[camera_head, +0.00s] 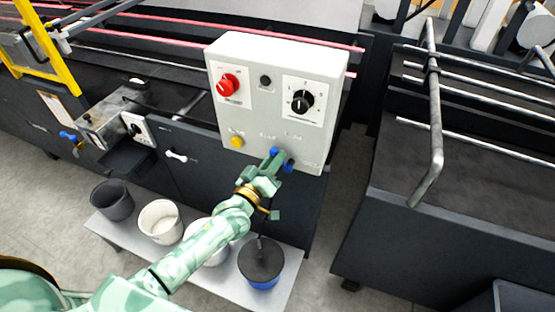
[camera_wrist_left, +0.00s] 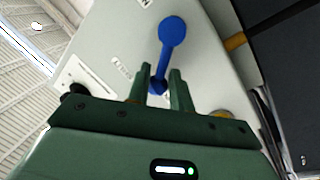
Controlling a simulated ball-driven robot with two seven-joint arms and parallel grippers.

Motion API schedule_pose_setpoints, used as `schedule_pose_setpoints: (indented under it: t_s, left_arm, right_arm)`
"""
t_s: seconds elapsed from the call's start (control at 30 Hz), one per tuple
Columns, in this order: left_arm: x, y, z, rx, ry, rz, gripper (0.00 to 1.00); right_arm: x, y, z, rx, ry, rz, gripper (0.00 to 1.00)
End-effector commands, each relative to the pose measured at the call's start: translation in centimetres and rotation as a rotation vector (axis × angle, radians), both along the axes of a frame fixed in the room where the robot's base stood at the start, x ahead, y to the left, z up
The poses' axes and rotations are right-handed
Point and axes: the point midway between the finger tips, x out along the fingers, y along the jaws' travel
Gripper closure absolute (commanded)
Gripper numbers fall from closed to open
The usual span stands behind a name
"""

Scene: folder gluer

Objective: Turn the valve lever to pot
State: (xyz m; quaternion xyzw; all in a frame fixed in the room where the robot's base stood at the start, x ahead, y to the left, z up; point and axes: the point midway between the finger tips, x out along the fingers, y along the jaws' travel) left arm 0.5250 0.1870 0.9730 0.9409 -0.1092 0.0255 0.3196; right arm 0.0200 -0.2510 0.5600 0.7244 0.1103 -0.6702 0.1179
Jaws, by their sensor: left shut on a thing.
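A blue lever (camera_head: 288,166) with a round end sits at the bottom of the pale control box (camera_head: 227,57). My left gripper (camera_head: 275,164) reaches up to it from below and is shut on it. In the left wrist view the blue lever (camera_wrist_left: 172,32) rises from between the two green fingers (camera_wrist_left: 160,88), its round end beyond the tips. Another blue handle (camera_head: 68,136) is on the machine's side at far left. I cannot tell from its labels which one is the valve lever. My right gripper is not in view.
The box carries a red knob (camera_head: 228,84), a black dial (camera_head: 302,101) and a yellow button (camera_head: 237,142). Below, a low shelf (camera_head: 222,283) holds several pots, including a blue one with a dark top (camera_head: 261,263). A metal rail (camera_head: 436,150) stands at right.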

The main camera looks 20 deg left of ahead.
Motion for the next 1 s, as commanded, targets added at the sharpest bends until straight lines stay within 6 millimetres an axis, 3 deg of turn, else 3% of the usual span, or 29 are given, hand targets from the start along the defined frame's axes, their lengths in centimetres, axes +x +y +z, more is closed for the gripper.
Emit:
schedule_pose_setpoints:
  t_s: [0.3, 0.83, 0.87, 0.9, 0.93, 1.0]
  left_arm:
    - [0.06, 0.55, -0.41, -0.125, 0.002, 0.002, 1.00]
    - [0.07, 0.68, -0.45, -0.149, 0.004, 0.003, 1.00]
    - [0.07, 0.68, -0.45, -0.148, 0.003, 0.003, 0.73]
    - [0.07, 0.68, -0.46, -0.148, 0.003, 0.003, 0.62]
    - [0.07, 0.67, -0.46, -0.148, 0.003, 0.003, 0.57]
    - [0.07, 0.64, -0.47, -0.148, 0.004, 0.002, 0.57]
  right_arm:
    - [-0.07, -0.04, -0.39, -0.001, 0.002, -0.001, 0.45]
    - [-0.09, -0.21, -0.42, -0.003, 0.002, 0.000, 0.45]
    - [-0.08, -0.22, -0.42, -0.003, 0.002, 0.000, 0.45]
    - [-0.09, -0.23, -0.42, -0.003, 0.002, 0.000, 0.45]
    - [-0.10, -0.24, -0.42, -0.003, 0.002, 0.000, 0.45]
    - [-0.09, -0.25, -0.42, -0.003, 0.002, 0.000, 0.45]
